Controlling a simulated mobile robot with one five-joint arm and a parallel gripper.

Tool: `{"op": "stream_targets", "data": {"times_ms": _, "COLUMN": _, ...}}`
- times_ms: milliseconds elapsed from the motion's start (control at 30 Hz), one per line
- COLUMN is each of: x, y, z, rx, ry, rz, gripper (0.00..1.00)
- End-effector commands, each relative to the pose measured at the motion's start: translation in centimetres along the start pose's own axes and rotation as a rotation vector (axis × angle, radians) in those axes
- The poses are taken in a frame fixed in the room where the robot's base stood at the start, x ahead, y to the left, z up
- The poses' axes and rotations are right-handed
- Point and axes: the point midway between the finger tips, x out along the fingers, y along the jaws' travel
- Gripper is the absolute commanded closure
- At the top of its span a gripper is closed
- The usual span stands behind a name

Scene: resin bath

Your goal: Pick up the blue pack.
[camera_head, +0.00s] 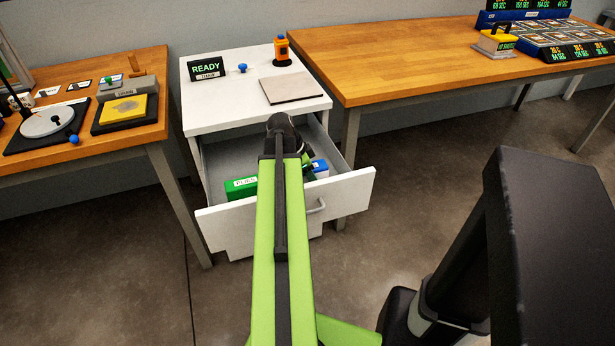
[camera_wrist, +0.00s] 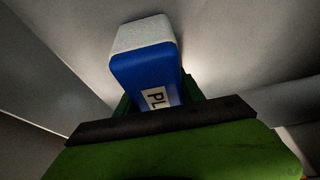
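The blue pack (camera_head: 320,168) has a white end and lies low in the open drawer, partly hidden by my arm in the head view. In the wrist view the blue pack (camera_wrist: 145,68) shows a white label with the letters "PL". My gripper (camera_wrist: 160,102) has its dark green fingers on both sides of the pack's near end. The fingers look close to its sides, but whether they press on it cannot be told. In the head view my gripper (camera_head: 306,160) is mostly hidden behind my arm at the drawer.
The white drawer (camera_head: 350,190) is pulled out below a white cabinet top (camera_head: 230,107). A green labelled pack (camera_head: 241,187) lies in it, left of my arm. Wooden tables stand left (camera_head: 85,150) and right (camera_head: 400,50). The floor in front is clear.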

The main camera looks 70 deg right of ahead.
Motion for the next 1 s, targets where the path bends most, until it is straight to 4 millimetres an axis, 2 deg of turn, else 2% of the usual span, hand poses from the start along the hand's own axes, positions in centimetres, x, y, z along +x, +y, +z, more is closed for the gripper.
{"op": "stream_targets", "data": {"times_ms": 33, "x": 0.0, "y": 0.0, "z": 0.0, "rx": 0.0, "ry": 0.0, "rz": 0.0, "gripper": 0.68}}
{"op": "stream_targets", "data": {"times_ms": 200, "x": 0.0, "y": 0.0, "z": 0.0, "rx": 0.0, "ry": 0.0, "rz": 0.0, "gripper": 0.91}}
{"op": "stream_targets", "data": {"times_ms": 300, "x": 0.0, "y": 0.0, "z": 0.0, "rx": 0.0, "ry": 0.0, "rz": 0.0, "gripper": 1.0}}
{"op": "stream_targets", "data": {"times_ms": 667, "x": -0.6, "y": 0.0, "z": -0.2, "rx": 0.0, "ry": 0.0, "rz": 0.0, "gripper": 1.0}}
{"op": "stream_targets", "data": {"times_ms": 867, "x": -3.6, "y": 0.0, "z": -1.5, "rx": 0.0, "ry": 0.0, "rz": 0.0, "gripper": 1.0}}
{"op": "stream_targets", "data": {"times_ms": 1000, "x": -6.5, "y": 0.0, "z": -2.7, "rx": 0.0, "ry": 0.0, "rz": 0.0, "gripper": 1.0}}
